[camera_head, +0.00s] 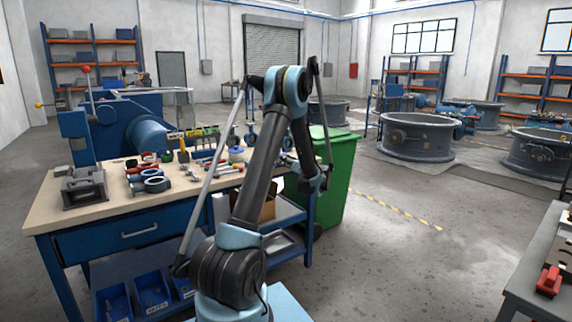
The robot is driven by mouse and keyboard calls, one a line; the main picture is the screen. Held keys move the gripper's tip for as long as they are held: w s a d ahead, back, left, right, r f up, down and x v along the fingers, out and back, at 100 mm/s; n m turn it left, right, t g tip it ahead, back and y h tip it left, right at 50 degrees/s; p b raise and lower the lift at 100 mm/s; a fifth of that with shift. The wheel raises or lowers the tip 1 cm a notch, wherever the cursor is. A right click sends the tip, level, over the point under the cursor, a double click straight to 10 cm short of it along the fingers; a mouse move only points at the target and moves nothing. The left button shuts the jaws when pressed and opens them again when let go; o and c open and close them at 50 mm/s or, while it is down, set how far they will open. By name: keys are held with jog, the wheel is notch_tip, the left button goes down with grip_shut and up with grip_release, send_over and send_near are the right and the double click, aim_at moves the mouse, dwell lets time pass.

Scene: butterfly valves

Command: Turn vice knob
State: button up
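A grey metal vice (84,190) sits on the near left corner of the wooden-topped workbench (55,215). No separate knob can be made out clearly on it at this size. My arm rises from the bottom centre, bends at the top and comes down to the wrist near the bench's right end. My gripper (290,163) is there, small and partly hidden by my own arm links. It is well to the right of the vice and apart from it. Whether its fingers are open or shut cannot be told.
Hand tools and clamps (150,182) lie on the bench right of the vice. A green bin (335,180) stands beyond the bench's right end. A blue machine (125,125) stands behind the bench. Another table (535,275) is at the right edge. The floor between is clear.

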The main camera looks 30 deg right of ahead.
jog(key=shift+n, duration=0.3)
